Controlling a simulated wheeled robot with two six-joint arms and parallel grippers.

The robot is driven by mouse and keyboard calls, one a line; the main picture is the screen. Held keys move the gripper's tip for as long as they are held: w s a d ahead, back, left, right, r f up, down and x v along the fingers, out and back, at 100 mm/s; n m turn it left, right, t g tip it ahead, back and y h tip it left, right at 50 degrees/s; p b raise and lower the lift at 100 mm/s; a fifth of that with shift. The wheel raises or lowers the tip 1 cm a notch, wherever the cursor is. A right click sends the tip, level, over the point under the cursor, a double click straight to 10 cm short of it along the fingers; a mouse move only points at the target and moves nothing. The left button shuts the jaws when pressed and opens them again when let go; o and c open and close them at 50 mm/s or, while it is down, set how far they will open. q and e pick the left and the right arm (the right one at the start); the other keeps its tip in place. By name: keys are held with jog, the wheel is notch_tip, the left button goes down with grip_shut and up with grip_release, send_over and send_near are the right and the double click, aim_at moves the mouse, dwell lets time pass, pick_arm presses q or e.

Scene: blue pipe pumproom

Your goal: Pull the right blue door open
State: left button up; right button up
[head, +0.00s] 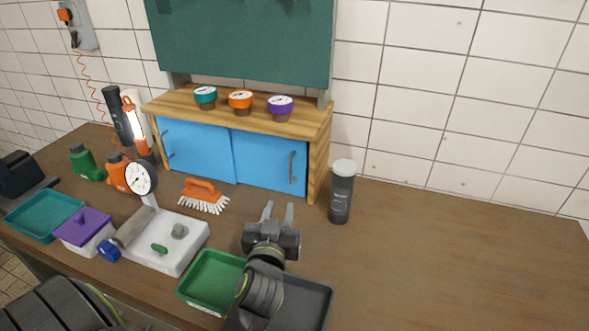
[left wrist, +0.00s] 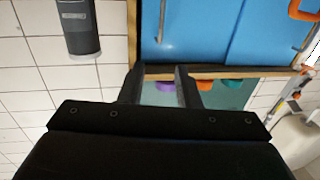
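The right blue door (head: 265,165) is shut in the front of a wooden cabinet (head: 318,150). Its grey vertical handle (head: 291,167) is near the door's right edge. My left gripper (head: 277,208) is open and empty above the table, in front of and apart from the door. In the left wrist view the picture is upside down; the right blue door (left wrist: 195,35) and its handle (left wrist: 162,20) show beyond the open fingers (left wrist: 158,82). The left blue door (head: 195,148) is also shut. My right gripper is not in view.
A dark grey bottle (head: 341,195) stands right of the cabinet. An orange brush (head: 203,195) lies before the doors. A green tray (head: 208,280) and a white scale (head: 170,250) are nearer. Gauges (head: 240,100) sit on the cabinet. The table's right side is clear.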

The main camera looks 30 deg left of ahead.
aim_at(290, 166)
pick_arm(q)
jog(key=p+x, duration=0.2)
jog(key=x, duration=1.4)
jog(key=shift+w+a+p, duration=0.1)
jog(key=shift+p, duration=0.3)
jog(key=c, duration=0.6)
jog(key=shift+f, duration=0.1)
grip_shut()
